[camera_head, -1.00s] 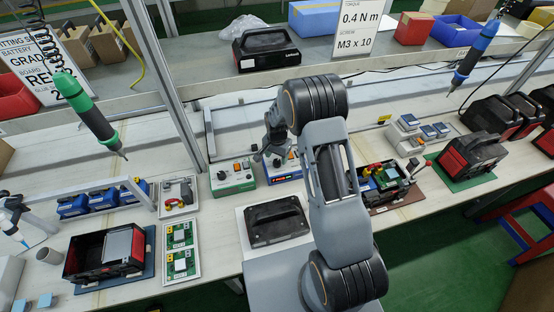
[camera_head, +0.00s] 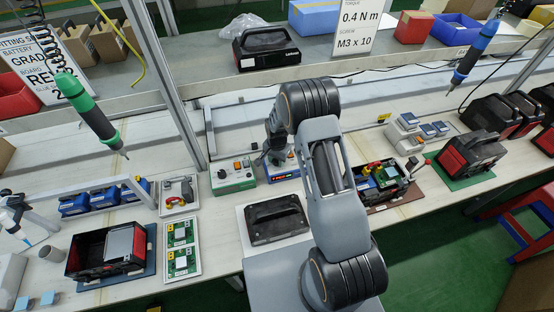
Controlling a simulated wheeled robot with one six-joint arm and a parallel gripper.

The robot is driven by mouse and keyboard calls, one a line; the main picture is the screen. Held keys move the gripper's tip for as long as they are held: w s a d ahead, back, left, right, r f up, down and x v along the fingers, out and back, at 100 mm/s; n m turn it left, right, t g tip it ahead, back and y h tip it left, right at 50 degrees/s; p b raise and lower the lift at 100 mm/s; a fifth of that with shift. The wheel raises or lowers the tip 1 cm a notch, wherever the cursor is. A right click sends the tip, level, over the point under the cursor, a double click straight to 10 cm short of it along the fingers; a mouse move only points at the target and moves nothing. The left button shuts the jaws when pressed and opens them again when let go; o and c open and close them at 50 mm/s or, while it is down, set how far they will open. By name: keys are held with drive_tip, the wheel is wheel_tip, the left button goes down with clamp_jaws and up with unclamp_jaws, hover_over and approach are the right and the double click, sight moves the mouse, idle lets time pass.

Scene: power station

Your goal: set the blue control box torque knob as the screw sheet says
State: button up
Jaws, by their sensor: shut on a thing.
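The screw sheet (camera_head: 358,28) stands on the upper shelf and reads torque 0.4 N m, screw M3 x 10. The blue control box (camera_head: 284,174) sits on the bench to the right of the green control box (camera_head: 232,176). My arm and gripper cover much of its face. My gripper (camera_head: 267,159) points down at the top of the blue box and is shut on its torque knob. The knob is hidden by the gripper, so its setting cannot be read.
A green screwdriver (camera_head: 92,115) hangs at left and a blue screwdriver (camera_head: 474,55) at right. A dark battery case (camera_head: 275,220) lies on a white mat before the boxes. An upright metal post (camera_head: 170,90) stands to the left.

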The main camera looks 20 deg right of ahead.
drive_tip(key=c, duration=0.4)
drive_tip(key=shift+o, duration=0.2)
drive_tip(key=shift+f+n+b, duration=0.1)
drive_tip(key=shift+n+b, duration=0.2)
drive_tip(key=shift+b, duration=0.1)
drive_tip(key=n+b, duration=0.2)
drive_tip(key=shift+f+n+b, duration=0.1)
drive_tip(key=shift+n+b, duration=0.25)
drive_tip(key=shift+n, duration=0.05)
drive_tip(key=n+b, duration=0.3)
drive_tip(key=n, duration=0.1)
drive_tip(key=shift+n, duration=0.3)
drive_tip(key=n+b, duration=0.2)
drive_tip(key=n, duration=0.2)
drive_tip(key=shift+r+n+b, duration=0.2)
drive_tip(key=shift+n+b, duration=0.7)
drive_tip(key=shift+n, duration=1.9)
